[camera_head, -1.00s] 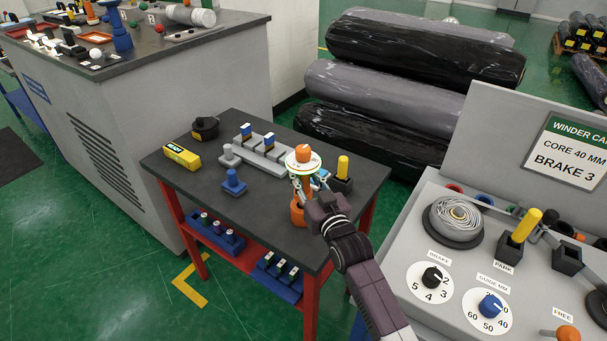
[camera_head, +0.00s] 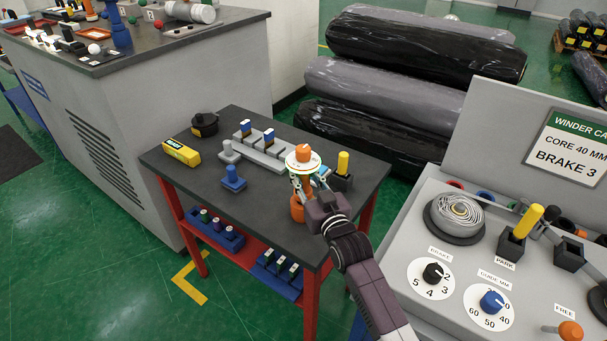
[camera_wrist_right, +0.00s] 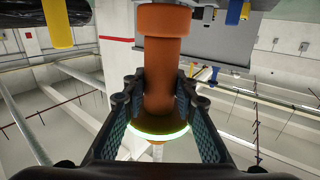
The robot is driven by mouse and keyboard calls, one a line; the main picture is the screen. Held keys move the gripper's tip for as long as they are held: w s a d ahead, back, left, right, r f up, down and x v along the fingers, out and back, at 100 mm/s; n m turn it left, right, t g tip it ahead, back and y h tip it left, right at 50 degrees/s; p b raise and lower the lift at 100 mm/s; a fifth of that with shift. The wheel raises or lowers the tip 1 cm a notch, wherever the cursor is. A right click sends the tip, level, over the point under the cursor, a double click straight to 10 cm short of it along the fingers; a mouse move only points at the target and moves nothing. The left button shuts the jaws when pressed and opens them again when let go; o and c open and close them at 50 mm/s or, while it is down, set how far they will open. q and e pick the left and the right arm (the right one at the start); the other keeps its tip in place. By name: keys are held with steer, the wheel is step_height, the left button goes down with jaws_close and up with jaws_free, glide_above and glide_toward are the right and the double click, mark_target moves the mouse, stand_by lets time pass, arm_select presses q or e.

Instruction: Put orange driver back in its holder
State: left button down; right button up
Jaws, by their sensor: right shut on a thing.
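My right gripper (camera_head: 305,188) is shut on the orange driver (camera_wrist_right: 162,90), over the right part of the small dark-topped table. In the right wrist view its fingers flank the orange shaft, with a pale, green-lit disc beside them. My left gripper is out of view.
A black holder (camera_head: 341,182) with a yellow handle (camera_head: 343,162) stands close to the gripper's right. A grey rack (camera_head: 270,158), a blue knobbed piece (camera_head: 233,180), a yellow box (camera_head: 182,153) and a black round item (camera_head: 204,124) occupy the table. A control panel is at right.

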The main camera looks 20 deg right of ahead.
mark_target(306, 183)
steer(key=shift+f+b, duration=0.4)
steer(key=shift+f, duration=0.2)
steer(key=o, duration=1.1)
steer(key=shift+f, duration=0.35)
steer(key=shift+s+r+p, duration=0.15)
steer(key=shift+s+p, duration=0.25)
steer(key=shift+s, duration=0.3)
steer(key=shift+s+r+p, duration=0.1)
steer(key=shift+s+p, duration=0.3)
steer(key=shift+s, duration=0.25)
steer(key=s+p, duration=0.1)
steer(key=s, duration=0.1)
steer(key=s+p, duration=0.1)
steer(key=s, duration=0.1)
steer(key=s+p, duration=0.1)
steer(key=s, duration=0.1)
steer(key=shift+s+d, duration=0.2)
steer(key=shift+d, duration=0.1)
steer(key=shift+f, duration=0.1)
